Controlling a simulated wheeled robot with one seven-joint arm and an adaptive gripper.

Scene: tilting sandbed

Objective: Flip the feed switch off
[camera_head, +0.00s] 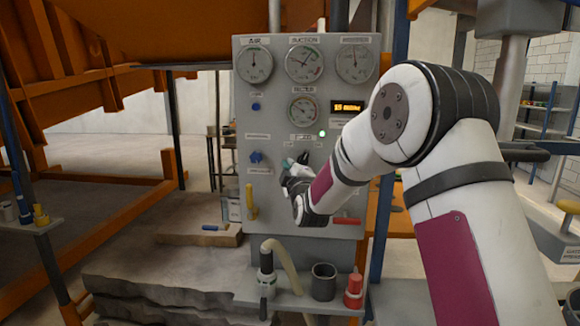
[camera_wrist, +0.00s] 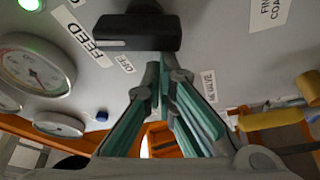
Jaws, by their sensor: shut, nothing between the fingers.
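The feed switch is a black knob (camera_wrist: 138,32) on the grey panel, beside the "FEED" label (camera_wrist: 84,34) and a small "OFF" label (camera_wrist: 124,63) in the wrist view. Its bar lies across the picture with a pale mark towards the left end. My gripper (camera_wrist: 165,62) is shut and empty, its fingertips right at the knob's lower right edge; I cannot tell whether they touch it. In the head view my gripper (camera_head: 291,165) is at the panel's middle and the switch is hidden by it. A green lamp (camera_head: 322,133) is lit above.
The grey panel (camera_head: 244,110) carries several gauges, a lit amber display (camera_head: 347,106), a blue knob (camera_head: 256,157) and a yellow handle (camera_head: 251,202). A red handle (camera_head: 346,221) is low on the right. A shelf below holds a hose, a dark cup (camera_head: 324,282) and a red bottle (camera_head: 354,290).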

